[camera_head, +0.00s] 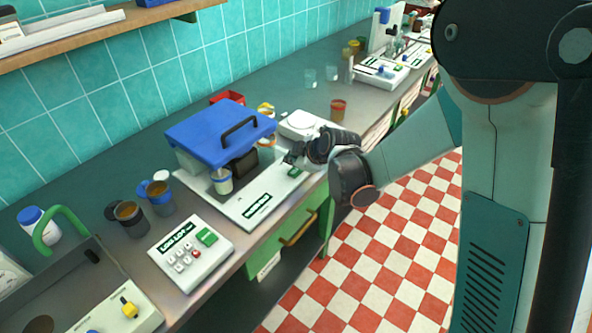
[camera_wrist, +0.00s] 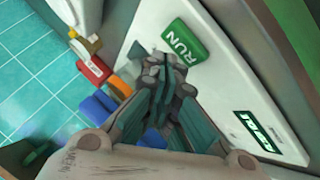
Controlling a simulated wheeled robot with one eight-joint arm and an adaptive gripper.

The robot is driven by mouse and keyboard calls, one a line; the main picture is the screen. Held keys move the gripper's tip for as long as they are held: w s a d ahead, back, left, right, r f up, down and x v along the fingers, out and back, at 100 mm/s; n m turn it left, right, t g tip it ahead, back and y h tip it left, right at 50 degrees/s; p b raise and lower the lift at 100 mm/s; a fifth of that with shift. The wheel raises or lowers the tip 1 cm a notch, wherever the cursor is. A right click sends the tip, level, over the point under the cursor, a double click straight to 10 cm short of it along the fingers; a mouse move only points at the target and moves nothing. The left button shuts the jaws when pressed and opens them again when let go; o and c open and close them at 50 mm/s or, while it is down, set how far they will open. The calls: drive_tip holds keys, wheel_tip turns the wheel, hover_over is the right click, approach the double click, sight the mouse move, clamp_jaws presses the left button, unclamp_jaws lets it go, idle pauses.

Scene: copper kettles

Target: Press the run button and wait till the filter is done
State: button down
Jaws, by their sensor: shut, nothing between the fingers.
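The filter machine has a blue lid with a black handle (camera_head: 220,132) and a white base (camera_head: 243,213) on the grey counter. A cup (camera_head: 222,182) stands on its base under the lid. The green run button (camera_wrist: 184,42) is on the white base; in the head view it is partly hidden by my gripper (camera_head: 291,157). In the wrist view my gripper (camera_wrist: 165,72) is shut and empty, its fingertips close beside the button's lettered edge and overlapping it. I cannot tell whether they touch it.
A white keypad device (camera_head: 190,253) and dark cups (camera_head: 131,217) stand to the left. A green drawer (camera_head: 292,237) is below the counter's front edge. The checkered floor looks clear.

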sight(294, 171)
drive_tip(key=shift+f, duration=0.1)
idle(0.7)
drive_tip(key=shift+f+b, duration=0.3)
drive_tip(key=shift+b, duration=0.15)
drive_tip(key=shift+f+b, duration=0.4)
drive_tip(key=shift+f, duration=0.05)
idle(0.6)
drive_tip(key=shift+r, duration=0.1)
drive_tip(key=shift+r+p, duration=0.55)
drive_tip(key=shift+r, duration=0.2)
drive_tip(key=shift+r, duration=0.1)
drive_tip(key=shift+r+p, duration=1.65)
drive_tip(key=shift+r, duration=0.8)
